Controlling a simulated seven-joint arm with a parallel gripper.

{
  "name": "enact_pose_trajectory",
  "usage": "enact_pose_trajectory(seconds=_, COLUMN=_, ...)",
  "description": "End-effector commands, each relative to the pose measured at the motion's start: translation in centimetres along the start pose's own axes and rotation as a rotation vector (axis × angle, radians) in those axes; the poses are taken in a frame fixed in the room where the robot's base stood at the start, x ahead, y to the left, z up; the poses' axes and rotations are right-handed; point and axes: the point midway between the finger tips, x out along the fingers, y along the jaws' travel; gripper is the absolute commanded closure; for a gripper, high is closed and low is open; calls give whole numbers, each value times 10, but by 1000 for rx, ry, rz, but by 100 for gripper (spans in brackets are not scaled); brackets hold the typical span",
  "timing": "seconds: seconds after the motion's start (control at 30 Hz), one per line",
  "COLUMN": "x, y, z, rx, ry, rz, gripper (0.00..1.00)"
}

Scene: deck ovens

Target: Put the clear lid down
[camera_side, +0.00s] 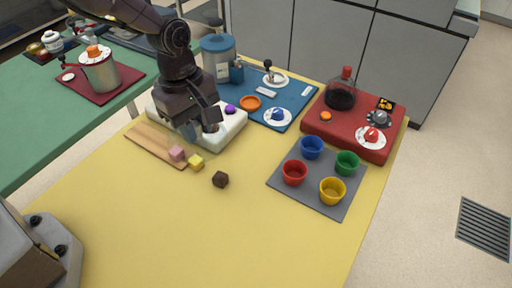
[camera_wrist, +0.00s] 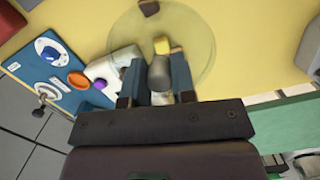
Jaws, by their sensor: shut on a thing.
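The clear lid (camera_wrist: 204,35) shows in the wrist view as a see-through disc ahead of my fingers, with a grey knob (camera_wrist: 158,73). My gripper (camera_wrist: 158,80) is shut on that knob, one finger on each side. In the side view my gripper (camera_side: 207,130) is low over the near edge of the white block (camera_side: 230,127), close to the wooden board (camera_side: 150,141). I cannot make out the lid there, nor tell whether it touches anything below.
A pink cube (camera_side: 177,153), a yellow cube (camera_side: 196,162) and a brown cube (camera_side: 220,179) are near my gripper. A grey mat (camera_side: 318,186) with several coloured cups, a blue board (camera_side: 291,97) and a red box (camera_side: 350,132) are rightward. The yellow tabletop's front is clear.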

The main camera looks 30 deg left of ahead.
Motion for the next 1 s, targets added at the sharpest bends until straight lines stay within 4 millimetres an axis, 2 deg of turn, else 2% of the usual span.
enact_pose_trajectory(seconds=0.43, x=43, y=89, z=9, rx=-7, ry=0, rz=0, gripper=95)
enact_pose_trajectory(seconds=0.6, x=76, y=113, z=9, rx=-6, ry=1, rz=-3, gripper=95)
enact_pose_trajectory(seconds=0.77, x=91, y=127, z=10, rx=-7, ry=0, rz=0, gripper=95)
enact_pose_trajectory(seconds=1.0, x=100, y=134, z=10, rx=-7, ry=0, rz=0, gripper=95)
